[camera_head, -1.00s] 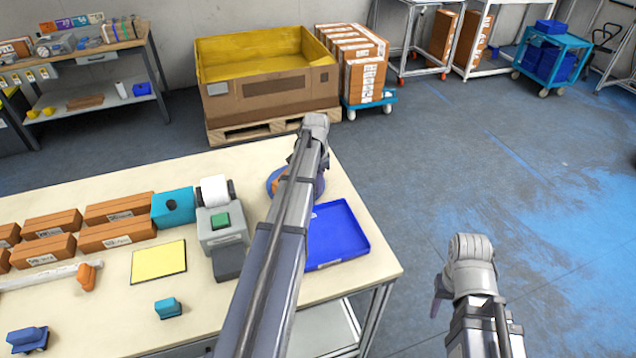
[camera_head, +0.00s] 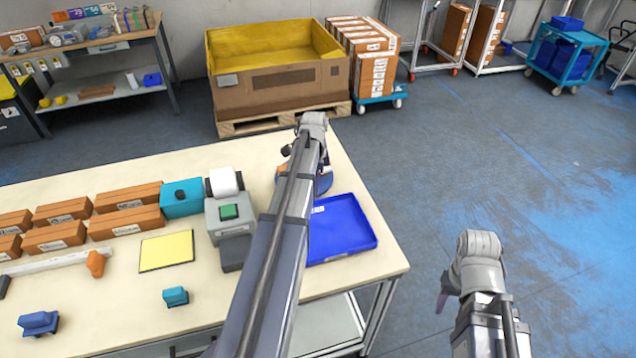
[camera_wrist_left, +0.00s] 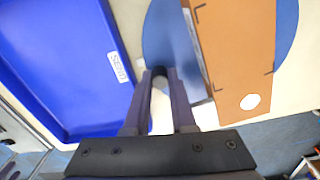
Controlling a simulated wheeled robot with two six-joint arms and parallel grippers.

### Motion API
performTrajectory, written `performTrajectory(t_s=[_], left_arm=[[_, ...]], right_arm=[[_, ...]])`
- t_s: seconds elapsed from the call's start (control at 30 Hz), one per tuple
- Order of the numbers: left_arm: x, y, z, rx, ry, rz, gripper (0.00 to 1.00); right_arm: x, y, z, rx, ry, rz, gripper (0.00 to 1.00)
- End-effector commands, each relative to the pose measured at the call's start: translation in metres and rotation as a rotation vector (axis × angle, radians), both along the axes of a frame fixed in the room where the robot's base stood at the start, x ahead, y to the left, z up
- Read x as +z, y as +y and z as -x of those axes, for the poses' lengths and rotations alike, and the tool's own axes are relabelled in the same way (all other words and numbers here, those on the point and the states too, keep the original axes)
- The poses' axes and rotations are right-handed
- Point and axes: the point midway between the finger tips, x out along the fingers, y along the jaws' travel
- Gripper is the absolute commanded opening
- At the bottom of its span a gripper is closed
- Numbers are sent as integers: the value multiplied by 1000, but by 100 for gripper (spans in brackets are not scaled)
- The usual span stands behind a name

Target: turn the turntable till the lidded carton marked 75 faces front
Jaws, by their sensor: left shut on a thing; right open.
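The turntable is a blue disc (camera_wrist_left: 165,40) in the left wrist view; in the head view my left arm hides most of it, and its blue edge (camera_head: 324,184) shows at the right. An orange-brown carton (camera_wrist_left: 235,55) with dark corner marks and a white round spot stands on it. No number 75 is readable. My left gripper (camera_wrist_left: 160,80) is shut on a small dark round peg (camera_wrist_left: 160,73) at the disc's edge, beside the carton. My right gripper (camera_head: 443,303) hangs off the table's right side, open, its fingers mostly hidden.
A blue tray (camera_head: 345,238) lies close to the turntable. A grey label printer (camera_head: 228,212), a teal box (camera_head: 182,198), a yellow pad (camera_head: 166,251) and several brown cartons (camera_head: 126,222) stand to the left. The floor right of the table is clear.

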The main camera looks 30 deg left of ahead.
Motion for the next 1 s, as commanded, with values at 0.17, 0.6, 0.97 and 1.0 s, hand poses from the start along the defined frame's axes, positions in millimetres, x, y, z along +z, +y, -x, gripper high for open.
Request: performTrajectory(t_s=[0.17, 0.6, 0.97, 1.0], left_arm=[[0, 3, 5, -66, 1, 1, 0], [0, 7, 11, -157, 1, 1, 0], [0, 8, 11, -166, 1, 1, 0], [0, 8, 11, -166, 0, 0, 0]], right_arm=[[0, 0, 0, 0, 0, 0, 50], [0, 0, 0, 0, 0, 0, 50], [0, 0, 0, 0, 0, 0, 50], [0, 0, 0, 0, 0, 0, 50]])
